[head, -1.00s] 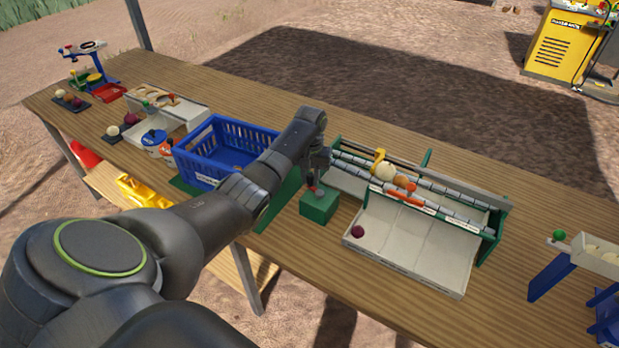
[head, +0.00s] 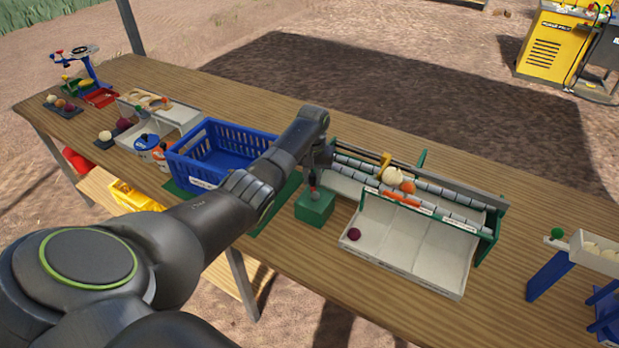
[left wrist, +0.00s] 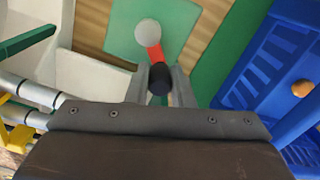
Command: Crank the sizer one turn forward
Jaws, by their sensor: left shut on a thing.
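The sizer is a roller rack with green ends above a white three-part tray (head: 415,245). A cream onion (head: 391,175) and an orange-brown onion (head: 408,187) sit on the rollers (head: 445,191) beside a yellow piece (head: 385,159). A purple onion (head: 355,234) lies in the tray's left compartment. The crank stands on a green block (head: 315,208) left of the tray. In the left wrist view, its red arm (left wrist: 154,52) runs from a grey hub (left wrist: 149,32) to a black knob (left wrist: 159,78). My left gripper (left wrist: 160,84) is shut on that knob. My right gripper is not visible.
A blue basket (head: 225,150) stands close left of the crank; an onion (left wrist: 302,88) lies in it in the left wrist view. A white stand (head: 165,115) and a scale (head: 85,75) are farther left. A blue-legged stand (head: 552,275) is at the right. Bare table lies between.

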